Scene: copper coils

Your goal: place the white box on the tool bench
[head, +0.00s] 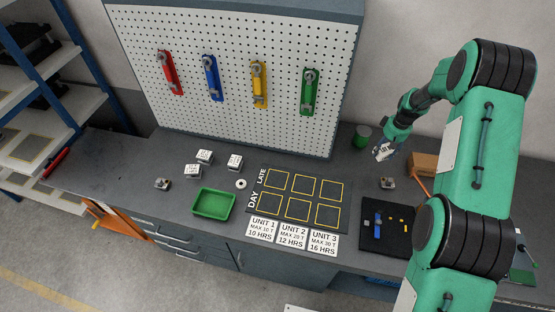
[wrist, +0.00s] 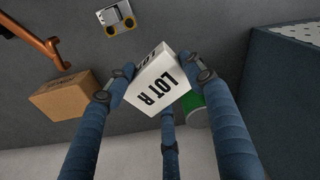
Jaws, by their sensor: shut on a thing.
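My gripper (head: 385,148) is above the back right part of the grey tool bench (head: 110,165), near the pegboard's right end. In the wrist view the fingers (wrist: 160,78) are shut on a white box (wrist: 158,84) marked "LOT R", gripping it from two sides. The box appears tilted in the wrist view and small in the head view (head: 384,154). I cannot tell its exact height above the bench. More white boxes (head: 204,157) (head: 235,162) (head: 193,171) sit on the bench left of the mat.
A green can (head: 361,137) and a brown carton (head: 423,164) stand close to my gripper. A black mat (head: 253,196) with yellow squares, a green tray (head: 213,204) and a dark board (head: 386,228) with small parts occupy the bench. The far left bench top is mostly clear.

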